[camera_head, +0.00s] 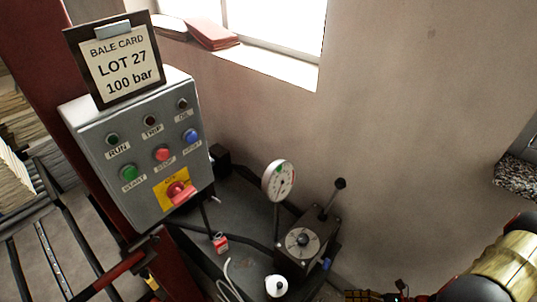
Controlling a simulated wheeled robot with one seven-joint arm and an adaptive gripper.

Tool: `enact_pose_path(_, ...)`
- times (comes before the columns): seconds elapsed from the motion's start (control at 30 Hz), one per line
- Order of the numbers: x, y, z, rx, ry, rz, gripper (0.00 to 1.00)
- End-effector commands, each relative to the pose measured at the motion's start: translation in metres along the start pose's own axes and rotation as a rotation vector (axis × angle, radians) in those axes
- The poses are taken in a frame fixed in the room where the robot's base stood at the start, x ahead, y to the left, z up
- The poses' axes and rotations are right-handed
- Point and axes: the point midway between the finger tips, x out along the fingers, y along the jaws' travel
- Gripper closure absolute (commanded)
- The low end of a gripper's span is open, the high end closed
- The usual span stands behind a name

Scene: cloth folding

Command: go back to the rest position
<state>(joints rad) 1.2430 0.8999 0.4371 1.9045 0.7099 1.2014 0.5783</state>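My gripper cannot be made out in this view, so its fingers and anything in them are unseen. A grey control box (108,158) stands at the left, with labelled buttons and lamps and a red rotary switch (180,192) on a yellow plate. A framed bale card (122,65) on top of it reads LOT 27, 100 bar. A round dial gauge (278,181) stands upright right of the box. A dark block with a lever (329,205) is beside it.
A window with a sill (270,66) is at the top, with a dark red book-like item (212,33) on it. A red-and-white tag (220,243) and a small white round item (276,286) lie low in the middle. A brass-coloured cylinder (508,265) fills the lower right corner. Bare wall (420,120) is behind.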

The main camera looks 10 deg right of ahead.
Motion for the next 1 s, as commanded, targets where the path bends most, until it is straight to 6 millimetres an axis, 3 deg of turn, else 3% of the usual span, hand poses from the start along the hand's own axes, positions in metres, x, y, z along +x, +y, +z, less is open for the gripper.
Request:
enact_pose_path(0.5,-0.053,0.061,0.097,-0.887,0.679,0.27,0.27)
enact_pose_path(0.77,-0.063,0.089,0.159,-1.272,0.971,0.422,0.27)
enact_pose_path(1.0,-0.058,0.122,0.219,-1.592,1.211,0.53,0.27)
